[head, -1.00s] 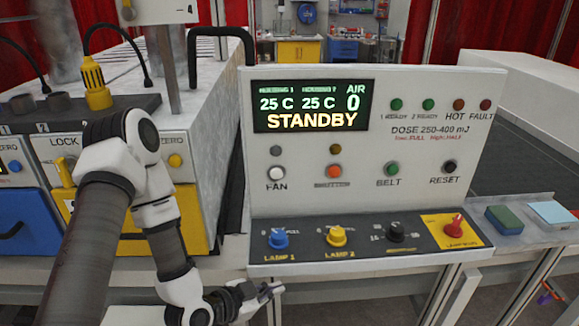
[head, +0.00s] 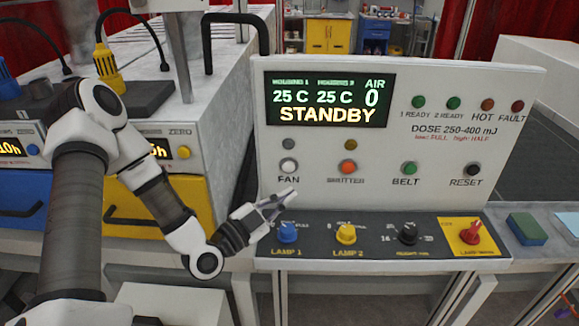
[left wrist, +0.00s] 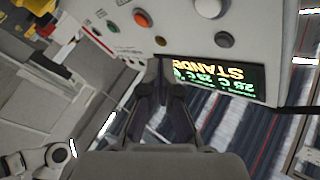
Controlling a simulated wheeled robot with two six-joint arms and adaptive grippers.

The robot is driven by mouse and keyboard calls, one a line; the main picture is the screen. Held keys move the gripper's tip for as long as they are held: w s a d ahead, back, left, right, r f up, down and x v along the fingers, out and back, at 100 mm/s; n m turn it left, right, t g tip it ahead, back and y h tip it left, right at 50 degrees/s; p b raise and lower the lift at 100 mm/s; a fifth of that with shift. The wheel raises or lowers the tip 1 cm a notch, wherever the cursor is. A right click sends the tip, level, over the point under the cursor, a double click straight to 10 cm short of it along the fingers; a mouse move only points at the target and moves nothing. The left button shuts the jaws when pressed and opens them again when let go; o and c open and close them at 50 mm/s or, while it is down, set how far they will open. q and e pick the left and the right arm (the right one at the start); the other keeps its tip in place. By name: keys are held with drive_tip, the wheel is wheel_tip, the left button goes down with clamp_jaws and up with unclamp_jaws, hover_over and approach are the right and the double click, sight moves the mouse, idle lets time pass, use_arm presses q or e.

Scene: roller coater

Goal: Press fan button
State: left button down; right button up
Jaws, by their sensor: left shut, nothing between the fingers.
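The white fan button (head: 288,166) is on the upright face of the control panel, above the word FAN and below a dark, unlit lamp (head: 288,144). My left gripper (head: 288,197) is shut and empty, in front of the panel just below the FAN label. Its tips look apart from the button, though their distance from the panel face is hard to tell. In the left wrist view the fan button (left wrist: 208,8) shows at the top, right of the closed fingers (left wrist: 159,66). My right gripper is not in view.
The orange shutter button (head: 347,167) is right of the fan button, then the green belt button (head: 409,168) and black reset button (head: 472,169). The display (head: 331,99) reads STANDBY and AIR 0. The blue lamp 1 knob (head: 287,232) sits close below my gripper.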

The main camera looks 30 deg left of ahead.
sight(289, 166)
use_arm(q)
drive_tip(key=w+a, duration=0.3)
drive_tip(key=w, duration=0.2)
drive_tip(key=shift+w+a, duration=0.3)
drive_tip(key=shift+a, duration=0.05)
drive_tip(key=shift+w, duration=0.1)
idle(1.0)
drive_tip(key=shift+w+a, duration=0.2)
drive_tip(key=shift+w, duration=0.05)
drive_tip(key=shift+w+a, duration=0.2)
drive_tip(key=shift+w, duration=0.15)
idle(0.8)
drive_tip(key=shift+s+d, duration=0.4)
drive_tip(key=shift+s, duration=0.3)
drive_tip(key=shift+s+d, duration=0.1)
